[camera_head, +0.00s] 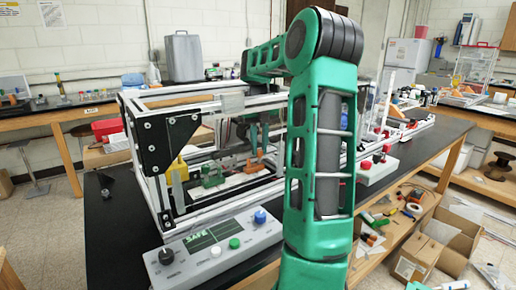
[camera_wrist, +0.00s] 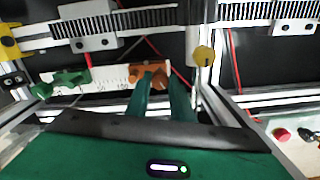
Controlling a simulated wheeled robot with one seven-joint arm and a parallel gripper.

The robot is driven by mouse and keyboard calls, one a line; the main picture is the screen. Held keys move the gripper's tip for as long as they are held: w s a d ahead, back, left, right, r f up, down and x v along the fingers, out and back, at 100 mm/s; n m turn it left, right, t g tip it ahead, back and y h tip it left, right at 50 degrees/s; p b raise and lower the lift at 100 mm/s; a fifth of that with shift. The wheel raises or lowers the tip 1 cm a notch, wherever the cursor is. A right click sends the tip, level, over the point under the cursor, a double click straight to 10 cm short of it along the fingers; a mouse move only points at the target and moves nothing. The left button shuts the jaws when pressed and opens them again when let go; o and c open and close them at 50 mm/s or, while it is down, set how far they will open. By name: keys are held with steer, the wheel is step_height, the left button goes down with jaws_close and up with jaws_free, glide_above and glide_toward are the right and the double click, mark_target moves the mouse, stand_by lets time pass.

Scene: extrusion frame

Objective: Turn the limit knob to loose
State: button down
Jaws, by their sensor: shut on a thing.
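An orange knob (camera_wrist: 153,72) sits on a white strip with dark marks (camera_wrist: 110,78) inside the frame, in the middle of the wrist view. My gripper (camera_wrist: 160,80) has its two green fingers on either side of this knob, shut on it. The fingers hide part of the knob. A green knob (camera_wrist: 66,82) sits on the same strip to the left, apart from my gripper. In the head view the orange knob (camera_head: 252,166) and green knob (camera_head: 211,176) look small behind the front rails.
The extrusion frame (camera_head: 180,215) surrounds the strip with metal rails. A grey control box (camera_head: 208,246) showing "SAFE" stands in front. A box with red buttons (camera_head: 376,169) is at the right. A yellow part (camera_wrist: 203,56) stands close right of my fingers.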

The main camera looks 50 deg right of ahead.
steer(key=n, duration=0.2)
steer(key=a+n, duration=0.1)
steer(key=n, duration=0.1)
steer(key=shift+w, duration=0.1)
steer(key=n, duration=1.1)
steer(key=shift+d, duration=0.25)
steer(key=shift+n, duration=0.4)
steer(key=c, duration=1.5)
jaws_free()
steer(key=shift+c, duration=0.2)
